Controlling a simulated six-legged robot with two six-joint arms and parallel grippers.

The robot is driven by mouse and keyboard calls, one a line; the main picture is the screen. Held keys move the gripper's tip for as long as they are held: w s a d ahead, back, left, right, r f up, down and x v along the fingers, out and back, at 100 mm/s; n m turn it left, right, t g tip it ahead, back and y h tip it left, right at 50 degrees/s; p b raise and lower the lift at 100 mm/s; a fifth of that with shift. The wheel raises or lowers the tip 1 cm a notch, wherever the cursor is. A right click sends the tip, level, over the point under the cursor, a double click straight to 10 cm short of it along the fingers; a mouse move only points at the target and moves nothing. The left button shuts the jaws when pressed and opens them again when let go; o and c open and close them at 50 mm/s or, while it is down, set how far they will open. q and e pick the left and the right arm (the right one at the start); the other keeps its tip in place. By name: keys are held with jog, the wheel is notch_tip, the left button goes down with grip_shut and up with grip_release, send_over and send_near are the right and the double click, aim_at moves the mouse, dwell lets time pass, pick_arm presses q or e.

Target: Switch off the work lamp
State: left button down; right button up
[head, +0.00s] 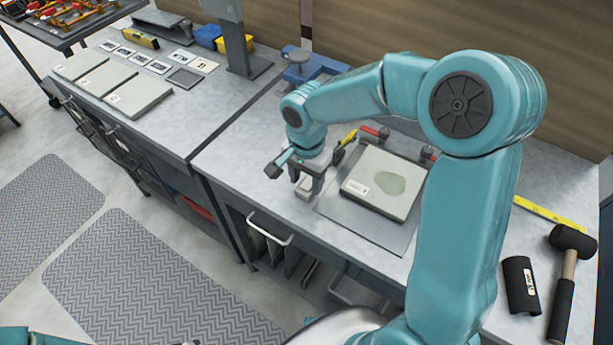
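My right gripper (306,181) points down over the bench, left of a pale slab. Its two dark fingers are apart, with a small light grey block (304,190) low between or just behind them. I cannot tell if they touch it, or whether it is a switch. A grey upright post (235,40) on a flat base stands at the back of the bench and is cut off by the top edge; it may be the lamp's stand. No lamp head or lit bulb shows. Only a bit of my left arm shows at bottom left; its gripper is out of view.
The pale slab (381,186) lies on a grey board (334,207). A blue clamp-like tool (300,68) stands behind my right arm. A black mallet (572,240) and dark sleeve (520,285) lie at right. Tiles (138,95) lie at left. Bench surface left of the gripper is clear.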

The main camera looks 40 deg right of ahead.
grip_shut()
jog(key=p, duration=0.1)
jog(key=y+p, duration=0.1)
jog(key=shift+w+d+r+g+p, duration=0.1)
jog(key=shift+d+r+g+p, duration=0.15)
jog(key=shift+r+g+p, duration=0.1)
jog(key=shift+d+y+p, duration=0.1)
jog(key=shift+y+p, duration=0.25)
jog(key=shift+y, duration=0.25)
jog(key=shift+w+f+g+y, duration=0.15)
jog(key=shift+f+g+y, duration=0.05)
jog(key=shift+g+y, duration=0.1)
jog(key=shift+o, duration=0.3)
grip_release()
jog(key=v, duration=1.6)
jog(key=shift+r, duration=0.25)
